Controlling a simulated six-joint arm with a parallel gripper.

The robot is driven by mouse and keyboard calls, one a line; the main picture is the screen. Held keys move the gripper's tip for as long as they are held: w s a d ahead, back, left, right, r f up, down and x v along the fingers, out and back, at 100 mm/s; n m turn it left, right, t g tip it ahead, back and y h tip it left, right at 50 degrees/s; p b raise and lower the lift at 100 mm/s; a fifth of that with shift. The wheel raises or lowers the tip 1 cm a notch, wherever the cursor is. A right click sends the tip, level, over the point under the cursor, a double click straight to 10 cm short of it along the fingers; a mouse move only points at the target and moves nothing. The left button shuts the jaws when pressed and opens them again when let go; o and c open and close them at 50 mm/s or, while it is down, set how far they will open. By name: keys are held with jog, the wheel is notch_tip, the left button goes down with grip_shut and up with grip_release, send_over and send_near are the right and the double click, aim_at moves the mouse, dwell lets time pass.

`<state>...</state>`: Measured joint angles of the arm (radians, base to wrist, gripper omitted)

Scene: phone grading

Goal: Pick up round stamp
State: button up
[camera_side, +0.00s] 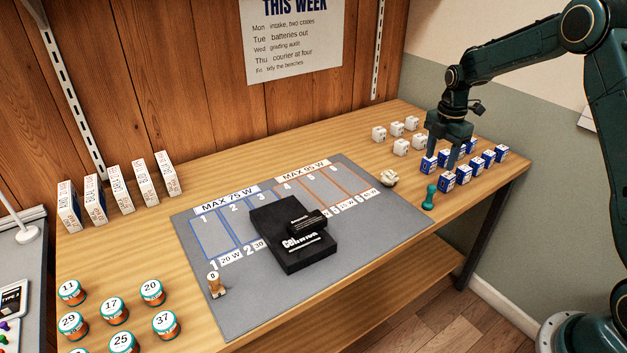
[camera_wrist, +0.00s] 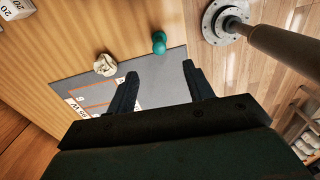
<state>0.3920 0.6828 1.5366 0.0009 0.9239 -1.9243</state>
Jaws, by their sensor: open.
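A small teal stamp-like piece (camera_side: 430,197) with a rounded knob stands upright at the mat's right edge in the side view. It also shows in the wrist view as a teal knob (camera_wrist: 158,43) beyond my fingertips.
Several blue boxes (camera_side: 462,175) and white boxes (camera_side: 401,147) stand around my gripper. A crumpled cream lump (camera_side: 389,178) lies near the teal piece. A dark grey mat (camera_side: 340,290) bears a black block (camera_side: 279,237). Numbered jars (camera_side: 112,308) and upright cartons (camera_side: 117,184) stand left.

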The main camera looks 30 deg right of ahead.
aim_at(430, 195)
jog(key=shift+f, duration=4.3)
jog(key=shift+f, duration=0.1)
jog(key=shift+f, duration=2.45)
jog(key=c, duration=1.1)
